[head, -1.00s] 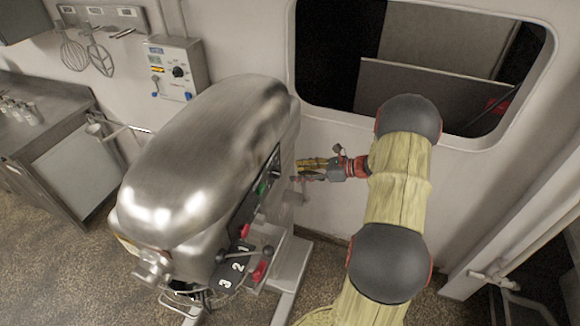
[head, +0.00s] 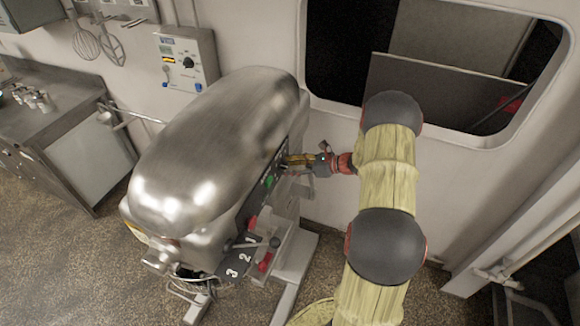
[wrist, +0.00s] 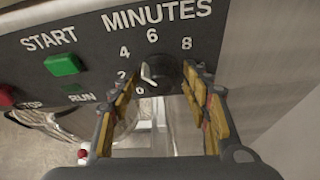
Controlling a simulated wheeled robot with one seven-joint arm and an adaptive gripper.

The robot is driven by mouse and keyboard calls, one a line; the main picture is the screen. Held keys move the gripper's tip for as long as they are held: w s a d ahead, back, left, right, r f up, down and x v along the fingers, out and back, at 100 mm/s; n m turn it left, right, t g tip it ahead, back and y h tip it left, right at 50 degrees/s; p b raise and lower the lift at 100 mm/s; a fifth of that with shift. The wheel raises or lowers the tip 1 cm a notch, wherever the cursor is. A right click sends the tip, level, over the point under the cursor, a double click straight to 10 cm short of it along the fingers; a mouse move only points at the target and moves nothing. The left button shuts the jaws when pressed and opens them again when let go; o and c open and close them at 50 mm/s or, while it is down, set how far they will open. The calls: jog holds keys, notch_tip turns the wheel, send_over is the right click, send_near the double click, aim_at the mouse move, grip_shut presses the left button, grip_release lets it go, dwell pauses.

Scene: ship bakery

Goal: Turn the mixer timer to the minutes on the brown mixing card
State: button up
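The mixer (head: 200,150) is a large rounded steel machine, its control side facing right. In the wrist view its dark panel (wrist: 80,35) bears the word MINUTES and numbers around the black timer knob (wrist: 168,72). The knob's white pointer lies on its left side; its exact reading is unclear. My gripper (wrist: 160,80) is open, one finger on each side of the knob; I cannot tell whether they touch it. In the head view my gripper (head: 298,162) is at the mixer's side panel. I cannot make out a brown mixing card in either view.
A green START button (wrist: 62,64) and a red STOP button (wrist: 8,97) lie left of the knob. Speed levers (head: 262,250) stick out below. A wall box (head: 187,60) with a dial hangs behind, and a steel counter (head: 60,130) stands at left.

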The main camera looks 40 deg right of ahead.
jog(key=shift+c, duration=1.1)
jog(key=shift+s, duration=0.1)
jog(key=c, duration=0.7)
jog(key=shift+f+b, duration=0.15)
jog(key=shift+b, duration=0.4)
jog(key=shift+c, duration=0.2)
jog(key=shift+n+b, duration=0.4)
jog(key=shift+a, duration=0.1)
jog(key=shift+c, duration=0.2)
jog(key=o, duration=1.1)
